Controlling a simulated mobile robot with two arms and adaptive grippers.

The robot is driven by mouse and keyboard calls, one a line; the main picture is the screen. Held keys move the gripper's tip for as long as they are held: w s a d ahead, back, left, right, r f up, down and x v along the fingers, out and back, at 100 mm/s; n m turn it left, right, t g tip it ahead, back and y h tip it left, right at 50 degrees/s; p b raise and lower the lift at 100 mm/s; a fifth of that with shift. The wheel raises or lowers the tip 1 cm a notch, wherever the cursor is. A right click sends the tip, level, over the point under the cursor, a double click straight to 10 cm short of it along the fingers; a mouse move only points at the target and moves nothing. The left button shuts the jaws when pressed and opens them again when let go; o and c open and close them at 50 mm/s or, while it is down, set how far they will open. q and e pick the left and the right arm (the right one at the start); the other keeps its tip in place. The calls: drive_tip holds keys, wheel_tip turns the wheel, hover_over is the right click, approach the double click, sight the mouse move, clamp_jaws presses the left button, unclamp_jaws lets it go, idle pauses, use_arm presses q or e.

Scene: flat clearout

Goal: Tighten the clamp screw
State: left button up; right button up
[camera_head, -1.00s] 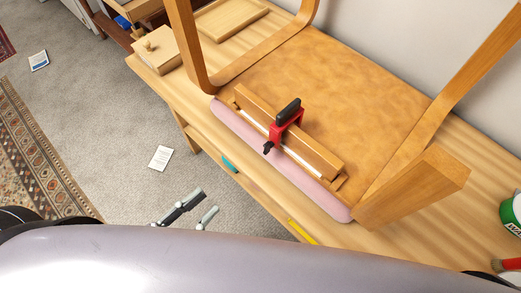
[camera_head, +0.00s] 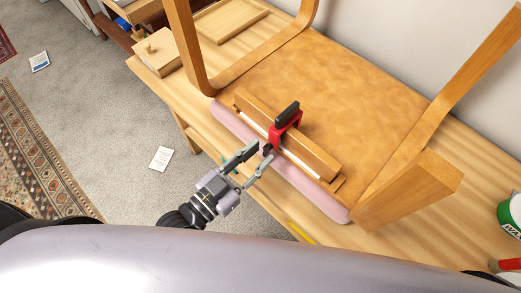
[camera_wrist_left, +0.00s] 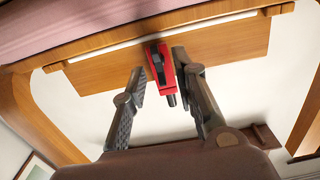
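The red clamp (camera_head: 291,121) with a black upper bar sits over the wooden rail (camera_head: 312,150) on the upturned chair's seat (camera_head: 335,95). Its dark screw end points toward my left gripper (camera_head: 264,151). In the left wrist view the clamp (camera_wrist_left: 161,68) and its dark screw end (camera_wrist_left: 171,100) show between the two fingers of my left gripper (camera_wrist_left: 158,66). The fingers are open, with the right finger close to the clamp. I cannot tell whether it touches. My right gripper is in neither view.
The chair lies on a wooden bench (camera_head: 487,212), its legs rising left and right. A pink pad (camera_head: 240,130) runs along the seat's front edge. A yellow item (camera_head: 301,232) lies near the bench edge. A green-and-white can (camera_head: 512,213) stands at right.

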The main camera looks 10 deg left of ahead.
use_arm(q)
drive_tip(key=shift+w+d, duration=0.4)
drive_tip(key=shift+w, duration=0.15)
drive_tip(key=shift+c, duration=0.4)
clamp_jaws()
